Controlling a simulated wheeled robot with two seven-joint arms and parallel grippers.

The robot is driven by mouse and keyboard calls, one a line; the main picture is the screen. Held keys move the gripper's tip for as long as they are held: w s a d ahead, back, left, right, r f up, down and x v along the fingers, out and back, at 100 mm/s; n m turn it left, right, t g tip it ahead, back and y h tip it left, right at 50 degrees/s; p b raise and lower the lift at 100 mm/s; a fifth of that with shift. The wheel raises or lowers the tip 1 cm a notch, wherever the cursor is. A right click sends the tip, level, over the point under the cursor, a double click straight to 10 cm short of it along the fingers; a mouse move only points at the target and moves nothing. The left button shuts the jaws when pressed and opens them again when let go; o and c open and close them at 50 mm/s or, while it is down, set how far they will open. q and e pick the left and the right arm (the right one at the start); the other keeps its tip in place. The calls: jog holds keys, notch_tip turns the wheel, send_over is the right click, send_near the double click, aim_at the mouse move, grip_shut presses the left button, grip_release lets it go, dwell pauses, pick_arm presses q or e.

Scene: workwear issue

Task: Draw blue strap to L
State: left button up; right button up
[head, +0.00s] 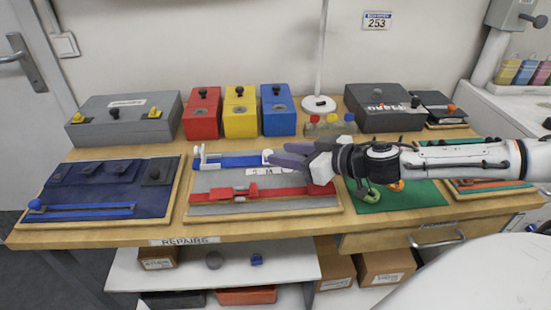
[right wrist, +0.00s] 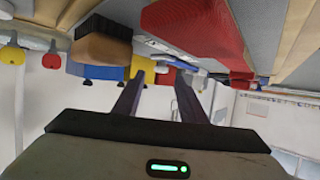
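A blue strap (head: 235,161) lies across the back of the grey board (head: 220,208) in the middle of the bench. A white upright holder (head: 199,157) stands at its left end. A white piece (head: 267,156) is at its right end, beside my right gripper's fingertips. My right gripper (head: 280,155) reaches in from the right over the board. In the right wrist view its two dark fingers (right wrist: 160,80) are apart with nothing clearly held. White size labels (head: 268,171) lie below the strap; the L is not readable, near or behind my fingers. My left gripper is out of view.
A red strap (head: 250,192) lies at the board's front. A blue board (head: 100,190) is left and a green mat (head: 400,197) right. Red (head: 202,118), yellow (head: 240,119) and blue (head: 278,117) boxes stand behind. A brown block (right wrist: 100,48) is close in the wrist view.

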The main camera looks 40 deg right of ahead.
aim_at(269, 152)
jog(key=shift+w+a+f+b, duration=0.15)
jog(key=shift+w+f+b, duration=0.15)
jog(key=shift+w+b, duration=0.25)
jog(key=shift+w+r, duration=0.15)
jog(key=shift+w, duration=0.05)
jog(key=shift+w+p, duration=0.25)
jog(key=shift+p, duration=0.15)
jog(key=shift+w+a+f, duration=0.15)
jog(key=shift+w+f, duration=0.2)
jog(key=shift+w, duration=0.05)
jog(key=shift+w+a+f+p, duration=0.15)
jog(key=shift+w+f+p, duration=0.05)
jog(key=shift+w+p, duration=0.15)
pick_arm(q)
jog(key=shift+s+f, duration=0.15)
pick_arm(e)
jog(key=shift+s, duration=0.1)
jog(key=shift+c, duration=0.4)
grip_shut()
